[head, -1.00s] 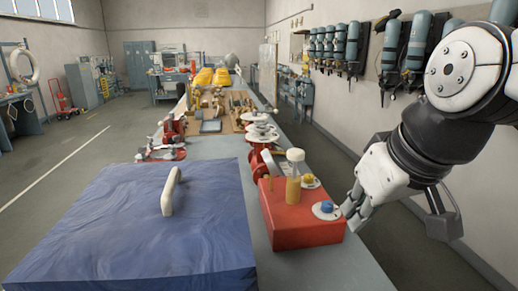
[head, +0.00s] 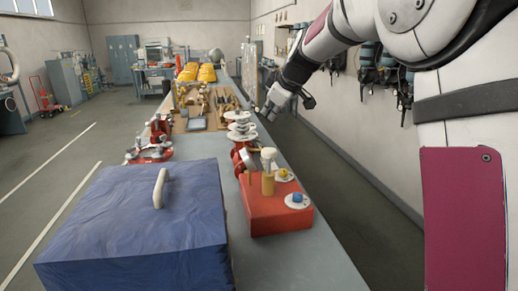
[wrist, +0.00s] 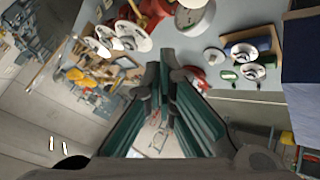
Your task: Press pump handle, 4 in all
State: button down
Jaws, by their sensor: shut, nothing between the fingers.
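A red box (head: 283,214) stands on the bench in the head view. A yellow cylinder (head: 268,184) rises from it, with a thin stem and a white knob (head: 268,153) standing clear above the cylinder. Blue and yellow knobs on pale discs sit on the same box. My gripper (head: 268,113) is shut and empty, beyond the red box, over the bench's right edge. It also shows in the wrist view (wrist: 166,72), its fingertips together. I cannot tell whether it touches anything.
A stack of white discs (head: 241,130) stands behind the red box. Red fittings (head: 150,148) and tools lie farther along the bench. The blue block (head: 120,235) fills the bench's near left. Free floor (head: 345,215) lies right of the bench, along the wall.

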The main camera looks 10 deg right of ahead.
jog(key=shift+w+a+f+n, duration=0.15)
jog(key=shift+w+n, duration=0.1)
jog(key=shift+w, duration=0.45)
jog(key=shift+w+f+n, duration=0.1)
jog(key=shift+w+n, duration=0.15)
jog(key=shift+w, duration=0.45)
jog(key=b, duration=0.2)
send_over(267, 151)
jog(key=f, duration=0.8)
jog(key=shift+w+f, duration=0.1)
jog(key=shift+w, duration=0.2)
jog(key=shift+s+f, duration=0.1)
jog(key=shift+f, duration=0.25)
